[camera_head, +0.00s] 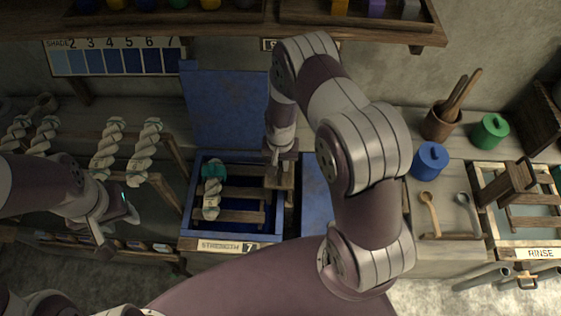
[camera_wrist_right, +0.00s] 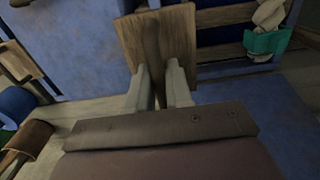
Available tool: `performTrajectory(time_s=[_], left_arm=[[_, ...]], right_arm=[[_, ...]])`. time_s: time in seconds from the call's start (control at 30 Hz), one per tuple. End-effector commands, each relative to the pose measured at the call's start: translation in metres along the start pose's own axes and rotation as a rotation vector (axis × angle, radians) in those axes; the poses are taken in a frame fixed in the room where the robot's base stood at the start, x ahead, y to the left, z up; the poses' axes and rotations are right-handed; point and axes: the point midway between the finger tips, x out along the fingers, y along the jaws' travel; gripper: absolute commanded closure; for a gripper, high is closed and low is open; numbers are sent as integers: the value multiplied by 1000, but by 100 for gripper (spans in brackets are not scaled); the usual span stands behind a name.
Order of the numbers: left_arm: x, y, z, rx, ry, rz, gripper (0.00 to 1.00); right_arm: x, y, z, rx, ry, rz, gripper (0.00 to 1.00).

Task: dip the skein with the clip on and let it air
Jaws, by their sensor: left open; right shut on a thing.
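The skein (camera_head: 211,198), a pale twisted hank with a teal clip (camera_head: 214,170) at its upper end, lies across the wooden bars in the blue vat (camera_head: 188,215). Skein and clip also show in the right wrist view's upper right corner, the clip there (camera_wrist_right: 267,43) partly wrapping the skein (camera_wrist_right: 271,13). My right gripper (camera_head: 281,157) is shut on a dark wooden handle (camera_wrist_right: 152,45) that stands on a square wooden plate (camera_wrist_right: 180,32) at the vat's right side. My left gripper (camera_head: 118,222) is open and empty, left of the vat.
Several pale skeins hang on a wooden rack (camera_head: 172,160) at left. The vat's front label (camera_head: 227,246) reads STRENGTH 7. A blue panel (camera_head: 227,105) stands behind the vat. At right are spoons (camera_head: 430,212), blue (camera_head: 430,160) and green (camera_head: 490,132) pots, and the RINSE tub (camera_head: 540,253).

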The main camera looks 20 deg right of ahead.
Motion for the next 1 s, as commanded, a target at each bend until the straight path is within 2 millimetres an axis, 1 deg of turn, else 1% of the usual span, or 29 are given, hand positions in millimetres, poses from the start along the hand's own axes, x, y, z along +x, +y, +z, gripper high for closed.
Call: performTrajectory(time_s=[0.03,0.1,1.0], left_arm=[[13,0,2,0,0,0,57],[22,0,3,0,-1,0,57],[119,0,14,0,0,0,57]], right_arm=[[15,0,1,0,-2,1,100],[26,0,1,0,-3,1,100],[148,0,1,0,-3,1,100]])
